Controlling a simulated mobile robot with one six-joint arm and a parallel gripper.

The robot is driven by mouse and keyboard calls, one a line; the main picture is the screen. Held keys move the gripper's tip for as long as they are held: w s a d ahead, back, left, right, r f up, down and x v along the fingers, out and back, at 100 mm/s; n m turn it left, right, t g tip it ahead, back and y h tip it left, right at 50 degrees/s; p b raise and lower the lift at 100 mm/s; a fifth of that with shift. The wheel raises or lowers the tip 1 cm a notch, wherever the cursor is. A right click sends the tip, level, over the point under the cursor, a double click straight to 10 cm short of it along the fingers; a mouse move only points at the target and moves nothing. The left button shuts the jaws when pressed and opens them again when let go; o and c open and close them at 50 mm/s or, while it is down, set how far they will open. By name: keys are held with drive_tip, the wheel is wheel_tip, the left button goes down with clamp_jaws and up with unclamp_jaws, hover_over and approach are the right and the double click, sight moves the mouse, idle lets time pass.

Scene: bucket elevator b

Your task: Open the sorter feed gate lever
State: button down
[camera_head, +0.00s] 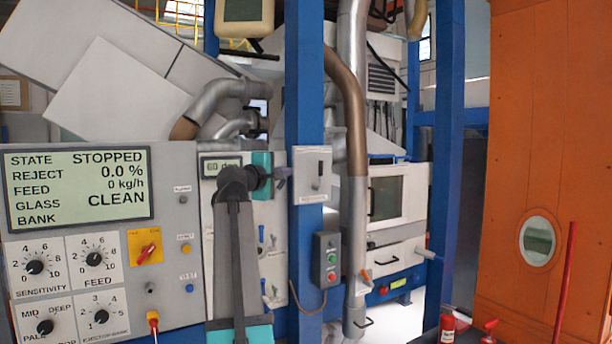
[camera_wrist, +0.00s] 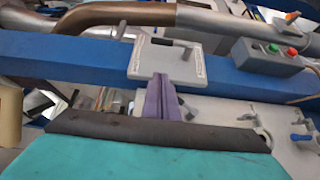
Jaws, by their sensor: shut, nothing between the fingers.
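A white-grey plate (camera_head: 301,192) with a slot and a small grey lever (camera_head: 318,171) is mounted on the blue post; its lettering is too small to read, so I cannot confirm that it is the feed gate lever. In the head view the lever stands about upright. The plate also shows in the wrist view (camera_wrist: 140,62), with the lever (camera_wrist: 187,53) sticking out. My gripper (camera_head: 284,172) has purple fingers and is just left of the plate. In the wrist view the fingers (camera_wrist: 161,84) are together and empty, their tips near the plate's lower edge, apart from the lever.
A button box (camera_head: 328,260) sits lower on the blue post (camera_head: 304,90). A grey-brown pipe (camera_head: 355,130) runs right of the plate. An orange wall (camera_head: 545,120) and red extinguisher (camera_head: 447,328) are at right.

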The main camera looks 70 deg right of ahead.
drive_tip(key=shift+w+d, duration=0.1)
drive_tip(key=shift+d, duration=0.05)
drive_tip(key=d+p, duration=0.1)
drive_tip(key=d, duration=0.2)
drive_tip(key=d+p, duration=0.1)
drive_tip(key=d, duration=0.2)
drive_tip(key=d+p, duration=0.1)
drive_tip(key=d, duration=0.3)
drive_tip(key=shift+s, duration=0.35)
drive_tip(key=s+d+p, duration=0.1)
drive_tip(key=s+d, duration=0.1)
drive_tip(key=s, duration=0.1)
drive_tip(key=shift+d+f+p, duration=0.1)
drive_tip(key=shift+d+p, duration=0.1)
drive_tip(key=shift+p, duration=0.1)
